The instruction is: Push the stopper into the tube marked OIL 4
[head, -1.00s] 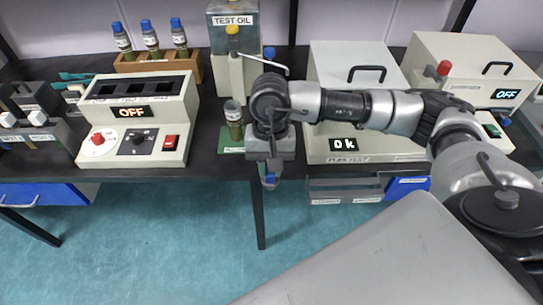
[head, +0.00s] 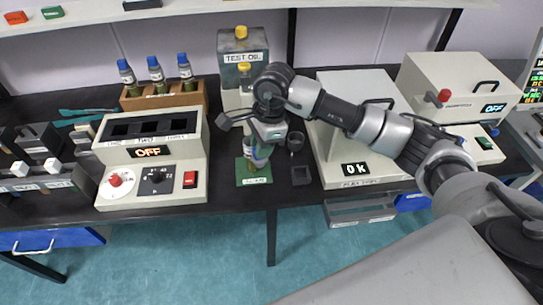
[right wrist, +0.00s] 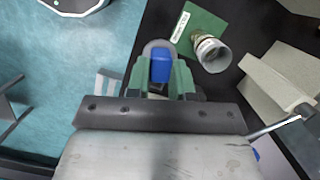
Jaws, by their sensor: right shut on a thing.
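My right gripper (head: 262,150) is shut on a blue stopper (right wrist: 160,66), which shows between the green fingers in the right wrist view. The open tube (right wrist: 210,52) stands on a green mat (right wrist: 203,27). In the wrist view the tube's pale rim is to the right of the stopper, apart from it in the picture. The tube's marking is not readable. My left gripper is not in view.
A wooden rack (head: 158,99) with blue-capped bottles stands at the back left. A heater block reading OFF (head: 150,172) is left of the mat. The TEST OIL can (head: 241,72) is behind it.

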